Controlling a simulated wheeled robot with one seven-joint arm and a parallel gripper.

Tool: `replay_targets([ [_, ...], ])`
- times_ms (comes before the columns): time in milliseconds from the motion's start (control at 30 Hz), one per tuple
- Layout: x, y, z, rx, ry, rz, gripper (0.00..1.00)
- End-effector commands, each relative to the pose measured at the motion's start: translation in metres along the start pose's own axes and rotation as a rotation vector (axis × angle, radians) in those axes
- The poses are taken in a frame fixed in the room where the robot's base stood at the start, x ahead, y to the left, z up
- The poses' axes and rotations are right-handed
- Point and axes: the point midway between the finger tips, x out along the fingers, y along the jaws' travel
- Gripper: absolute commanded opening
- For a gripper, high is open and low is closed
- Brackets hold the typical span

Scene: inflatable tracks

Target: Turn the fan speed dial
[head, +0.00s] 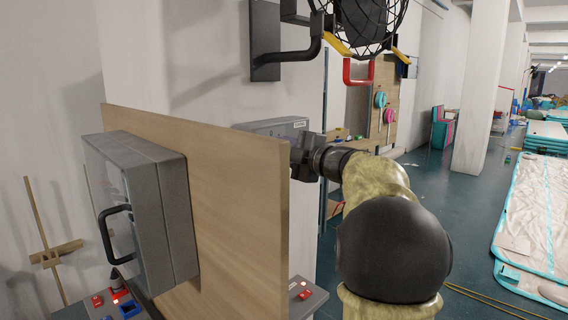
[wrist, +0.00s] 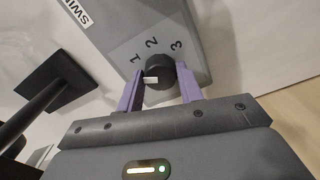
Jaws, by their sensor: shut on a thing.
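The fan speed dial (wrist: 164,82) is a dark round knob on a grey control box (wrist: 150,25), with the numbers 1, 2 and 3 around it. A white mark on the knob points left, just below the 1. My gripper (wrist: 161,76) has its two purple fingers on either side of the knob and is shut on it. In the head view, the control box (head: 275,125) shows partly behind a wooden panel, and my gripper (head: 303,158) reaches it from the right. The dial is hidden there. The caged fan (head: 365,22) hangs above on a wall bracket.
The wooden panel (head: 225,190) stands close to the left of my gripper, with a grey case (head: 150,205) on its near side. A dark bracket (wrist: 55,85) sticks out at left in the wrist view. Open floor (head: 440,210) and inflatable mats (head: 540,215) lie at right.

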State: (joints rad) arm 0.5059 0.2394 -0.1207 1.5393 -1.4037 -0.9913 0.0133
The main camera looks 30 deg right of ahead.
Motion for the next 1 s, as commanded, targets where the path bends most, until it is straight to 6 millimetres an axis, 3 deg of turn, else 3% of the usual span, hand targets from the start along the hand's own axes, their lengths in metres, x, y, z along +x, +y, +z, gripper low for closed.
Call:
replay_targets([
  [500,0.0005,-0.0022,0.0002,-0.387,0.001,-0.001,0.14],
  [1000,0.0004,-0.0003,0.0000,-0.452,0.001,-0.003,0.14],
])
